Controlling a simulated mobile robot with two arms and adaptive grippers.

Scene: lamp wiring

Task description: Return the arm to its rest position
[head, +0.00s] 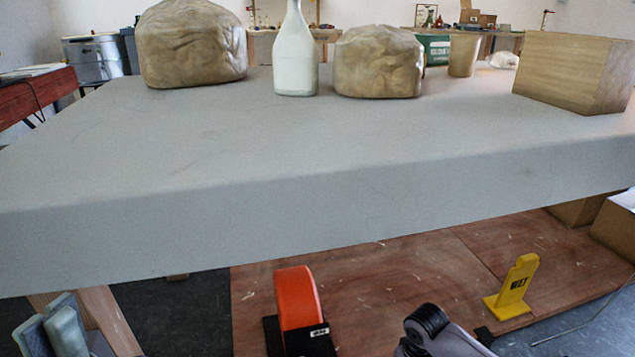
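My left gripper (49,326) shows at the bottom left corner, low in front of the grey table. Its pale grey finger pads are close together and cut off by the picture edge, so I cannot tell whether it is open or shut. Nothing is seen held in it. It is apart from the things on the table. No lamp or wiring parts can be made out.
The grey tabletop (260,150) is clear in front. At its back stand two brown lumpy objects (193,45) (378,62), a white bottle (296,55), a tan cup (463,55) and a wooden block (572,72). Below are an orange-red object (297,298) and a yellow sign (515,285).

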